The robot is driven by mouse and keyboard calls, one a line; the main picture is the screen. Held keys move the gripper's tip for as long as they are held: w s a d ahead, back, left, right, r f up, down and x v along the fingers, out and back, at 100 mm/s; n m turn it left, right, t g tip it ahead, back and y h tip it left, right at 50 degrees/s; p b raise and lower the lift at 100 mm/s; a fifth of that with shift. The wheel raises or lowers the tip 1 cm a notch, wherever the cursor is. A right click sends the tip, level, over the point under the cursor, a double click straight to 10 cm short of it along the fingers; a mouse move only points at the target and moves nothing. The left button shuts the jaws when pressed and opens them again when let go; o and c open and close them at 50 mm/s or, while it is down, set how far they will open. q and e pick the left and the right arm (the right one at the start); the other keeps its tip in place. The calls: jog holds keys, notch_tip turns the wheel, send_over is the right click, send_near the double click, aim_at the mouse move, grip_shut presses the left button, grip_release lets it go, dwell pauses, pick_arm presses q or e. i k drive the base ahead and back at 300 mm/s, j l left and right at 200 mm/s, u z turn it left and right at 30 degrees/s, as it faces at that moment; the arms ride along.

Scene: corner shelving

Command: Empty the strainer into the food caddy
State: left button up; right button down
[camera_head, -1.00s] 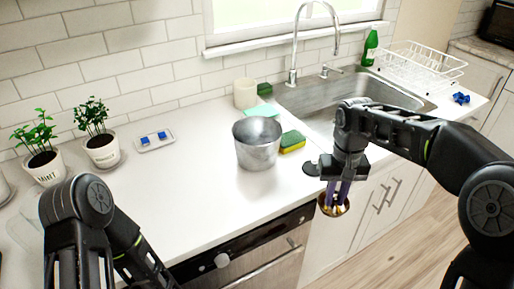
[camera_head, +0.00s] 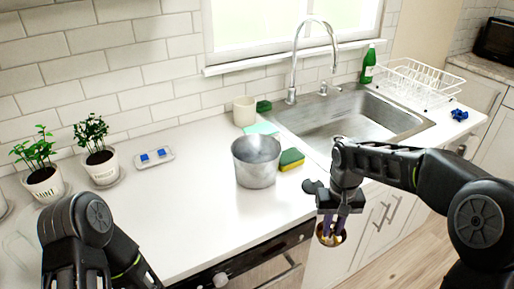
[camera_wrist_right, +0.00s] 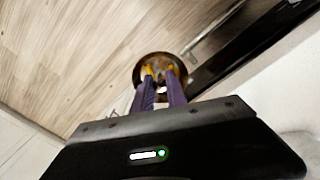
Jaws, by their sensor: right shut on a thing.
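My right gripper (camera_head: 331,228) is shut on a small round brown metal strainer (camera_head: 330,238), beyond the counter's front edge and above the floor. In the right wrist view, its purple fingers with yellow tips (camera_wrist_right: 161,76) reach into the round strainer (camera_wrist_right: 160,58); its contents are not clear. A grey metal bucket, apparently the food caddy (camera_head: 256,170), stands upright and open on the counter, left of and behind the right gripper, apart from it. Its inside is mostly hidden. My left arm comes in at lower left; its gripper is out of view.
A yellow-green sponge (camera_head: 291,159) lies just right of the bucket. The sink (camera_head: 345,118) and its tap stand behind. A cream cup (camera_head: 244,111) is near the wall. Potted herbs (camera_head: 43,180) and a small tray with blue pieces (camera_head: 153,157) stand left. The middle counter is clear.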

aim_at(256, 156)
jog(key=l, duration=2.9)
jog(key=u, duration=1.65)
jog(key=i+l, duration=0.05)
jog(key=l, duration=0.05)
